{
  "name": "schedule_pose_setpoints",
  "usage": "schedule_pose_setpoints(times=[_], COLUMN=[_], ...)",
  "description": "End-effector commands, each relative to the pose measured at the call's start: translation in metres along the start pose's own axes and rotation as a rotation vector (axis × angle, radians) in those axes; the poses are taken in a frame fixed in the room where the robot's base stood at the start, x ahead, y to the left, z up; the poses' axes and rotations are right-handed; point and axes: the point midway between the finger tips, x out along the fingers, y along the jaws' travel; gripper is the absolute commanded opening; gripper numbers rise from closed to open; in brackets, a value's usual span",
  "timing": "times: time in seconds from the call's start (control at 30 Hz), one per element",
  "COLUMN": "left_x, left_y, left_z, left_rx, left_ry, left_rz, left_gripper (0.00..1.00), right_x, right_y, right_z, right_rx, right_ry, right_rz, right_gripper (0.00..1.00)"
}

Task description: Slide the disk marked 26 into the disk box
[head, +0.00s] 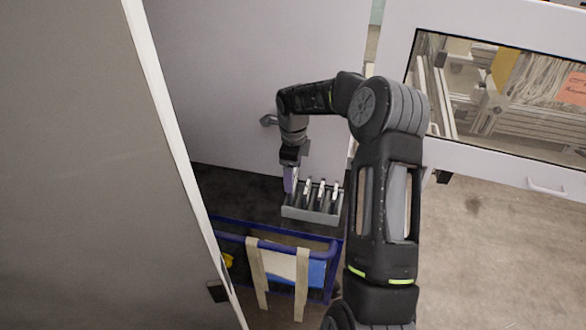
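The grey disk box (312,215) sits on the dark surface, with several light-edged disks standing upright in it. My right gripper (291,165) is above the left end of the box, pointing down. A thin purple-grey disk (290,180) hangs upright from its fingers, and the gripper looks shut on it. The disk's lower edge is at the box's left end; I cannot tell whether it has entered a slot. The number 26 cannot be read on any disk. My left gripper is not in view.
A blue-framed cart (262,243) with beige straps stands just in front of the box. A tall grey panel (80,170) fills the left side. A windowed white door (480,90) stands at the right, above open floor.

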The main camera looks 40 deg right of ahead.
Motion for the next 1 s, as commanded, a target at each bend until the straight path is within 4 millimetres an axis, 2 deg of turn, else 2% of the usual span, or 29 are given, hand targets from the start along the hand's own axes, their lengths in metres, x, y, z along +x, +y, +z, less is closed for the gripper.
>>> schedule_pose_setpoints(times=[0.6, 1.0], left_x=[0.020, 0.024], left_y=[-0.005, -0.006], left_z=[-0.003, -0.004], left_rx=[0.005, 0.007], left_ry=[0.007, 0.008], left_rz=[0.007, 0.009], left_gripper=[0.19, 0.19], right_x=[0.035, 0.042], right_y=[0.000, 0.000], right_z=[0.000, 0.000], right_rx=[-0.001, -0.001], right_ry=[0.001, 0.000], right_rz=[0.000, 0.000], right_gripper=[0.40, 0.40])
